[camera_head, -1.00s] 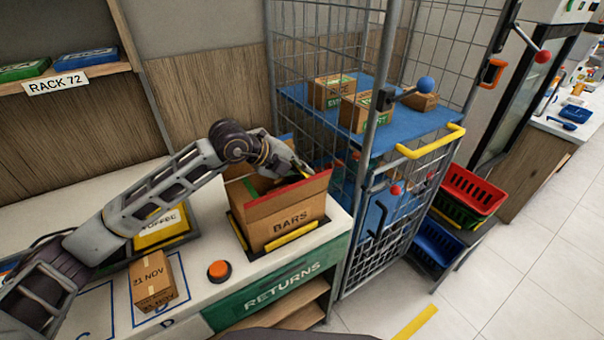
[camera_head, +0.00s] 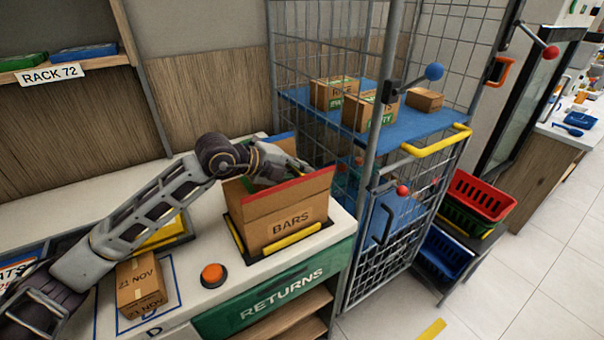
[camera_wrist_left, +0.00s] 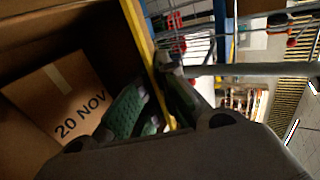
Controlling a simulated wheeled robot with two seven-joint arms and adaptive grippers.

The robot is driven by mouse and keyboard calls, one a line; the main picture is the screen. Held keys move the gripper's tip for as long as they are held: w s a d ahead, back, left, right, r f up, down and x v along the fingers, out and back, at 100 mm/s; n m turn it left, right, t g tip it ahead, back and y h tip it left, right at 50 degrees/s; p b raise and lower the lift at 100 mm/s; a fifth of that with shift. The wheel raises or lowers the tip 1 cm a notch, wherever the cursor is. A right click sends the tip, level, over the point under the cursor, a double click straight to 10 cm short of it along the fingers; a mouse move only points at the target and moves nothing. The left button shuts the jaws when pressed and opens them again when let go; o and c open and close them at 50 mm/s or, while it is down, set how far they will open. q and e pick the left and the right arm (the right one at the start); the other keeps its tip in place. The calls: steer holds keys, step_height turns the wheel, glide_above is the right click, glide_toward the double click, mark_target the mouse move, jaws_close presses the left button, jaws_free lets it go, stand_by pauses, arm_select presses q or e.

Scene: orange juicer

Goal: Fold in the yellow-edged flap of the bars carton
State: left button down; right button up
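The bars carton (camera_head: 288,222) stands open on the counter, its red-edged flap (camera_head: 290,186) upright at the front and a blue-edged flap (camera_head: 283,139) upright at the back. My left gripper (camera_head: 298,166) is over the carton's right side in the head view. In the left wrist view, the yellow-edged flap (camera_wrist_left: 141,35) stands up between the green-padded fingers of my left gripper (camera_wrist_left: 158,108), one finger on each side. A gap shows by the inner finger, so the gripper looks open. A box marked 20 NOV (camera_wrist_left: 62,95) lies inside the carton. My right gripper is out of view.
A wire cage trolley (camera_head: 350,230) stands close to the right of the carton, with boxes on its blue shelf (camera_head: 405,132). An orange button (camera_head: 213,275) and a 21 NOV box (camera_head: 140,285) are on the counter to the left.

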arm_select(q)
steer(key=shift+f, duration=0.1)
stand_by(0.4)
steer(key=c, duration=1.7)
jaws_free()
steer(key=v, duration=1.2)
